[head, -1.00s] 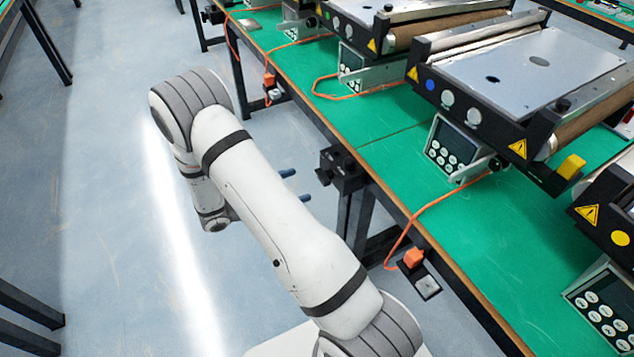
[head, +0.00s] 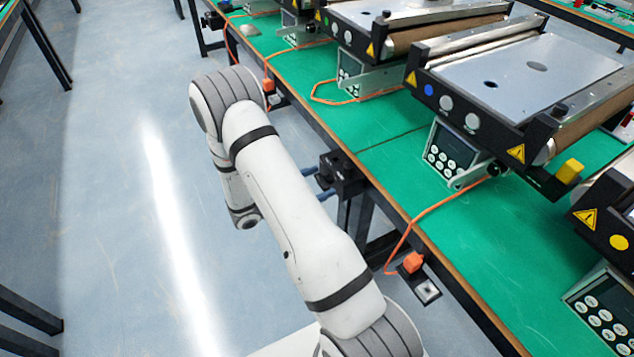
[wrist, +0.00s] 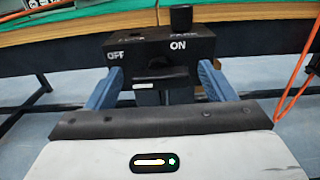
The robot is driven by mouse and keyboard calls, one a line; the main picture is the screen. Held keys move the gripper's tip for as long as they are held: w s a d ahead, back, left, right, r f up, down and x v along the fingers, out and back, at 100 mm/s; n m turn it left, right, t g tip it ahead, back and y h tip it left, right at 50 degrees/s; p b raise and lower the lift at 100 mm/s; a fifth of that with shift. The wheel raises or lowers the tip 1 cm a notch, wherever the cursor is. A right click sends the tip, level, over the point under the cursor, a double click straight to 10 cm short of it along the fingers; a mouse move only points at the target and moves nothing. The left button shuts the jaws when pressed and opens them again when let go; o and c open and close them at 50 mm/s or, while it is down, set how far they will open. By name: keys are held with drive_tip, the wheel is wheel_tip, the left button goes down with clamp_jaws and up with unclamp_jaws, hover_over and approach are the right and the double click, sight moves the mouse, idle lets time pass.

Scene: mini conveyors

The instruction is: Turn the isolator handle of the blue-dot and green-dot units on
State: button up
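A black isolator box (head: 344,174) is fixed at the table's front edge, in front of the blue-dot unit (head: 480,92). In the wrist view the box (wrist: 205,48) carries OFF at the left and ON at the right. Its black handle (wrist: 165,76) lies roughly crosswise, with a pale mark towards its left end. My gripper (wrist: 160,82) is open, with one blue finger on each side of the handle and clear gaps. The blue fingers (head: 317,180) reach the box in the head view. The green-dot unit (head: 345,32) stands farther back along the table; its dot is small.
Orange cables (head: 430,212) run along the green table (head: 510,235). A yellow-dot unit (head: 598,222) stands nearer at the right. The floor (head: 110,220) left of my arm is clear.

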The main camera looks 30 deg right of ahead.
drive_tip(key=c, duration=1)
drive_tip(key=shift+f+m+b, duration=0.1)
drive_tip(key=shift+m+b, duration=0.3)
drive_tip(key=shift+b, duration=0.05)
drive_tip(key=m+b, duration=0.2)
drive_tip(key=b, duration=0.1)
drive_tip(key=m+b, duration=0.6)
drive_tip(key=shift+s+f, duration=0.15)
drive_tip(key=shift+f, duration=0.1)
drive_tip(key=m+b, duration=0.6)
drive_tip(key=b, duration=0.2)
drive_tip(key=shift+f, duration=0.1)
drive_tip(key=m+b, duration=0.3)
drive_tip(key=shift+s, duration=0.1)
drive_tip(key=shift+r, duration=0.2)
